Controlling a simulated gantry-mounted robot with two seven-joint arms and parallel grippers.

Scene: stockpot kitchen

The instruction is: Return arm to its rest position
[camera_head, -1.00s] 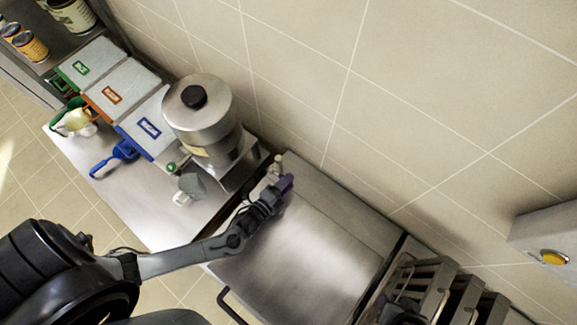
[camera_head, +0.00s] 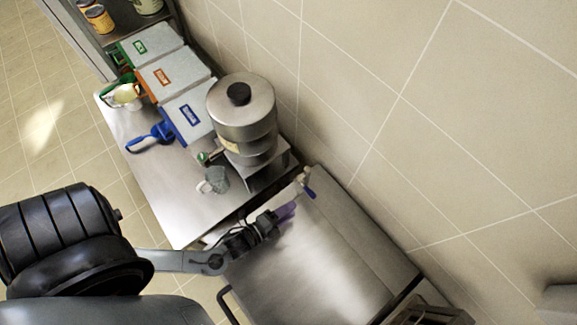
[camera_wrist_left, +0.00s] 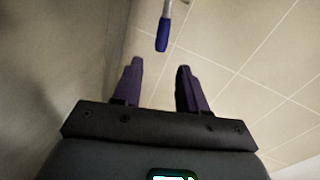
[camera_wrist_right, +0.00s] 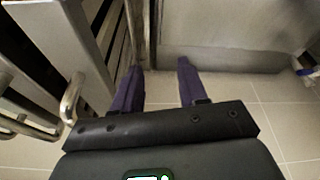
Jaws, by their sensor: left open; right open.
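My left gripper (camera_head: 288,211) is open and empty above the bare steel counter in the head view. Its two purple fingers also show apart in the left wrist view (camera_wrist_left: 158,85). A small item with a blue handle (camera_head: 309,193) stands at the counter's back edge, just beyond the fingers and apart from them. In the left wrist view the blue handle (camera_wrist_left: 163,35) shows ahead of the fingertips. My right gripper (camera_wrist_right: 160,85) is open and empty in the right wrist view, pointing down near a steel rack; the head view does not show it.
The steel counter (camera_head: 300,265) is clear. A metal rack (camera_wrist_right: 60,60) is close left of my right gripper.

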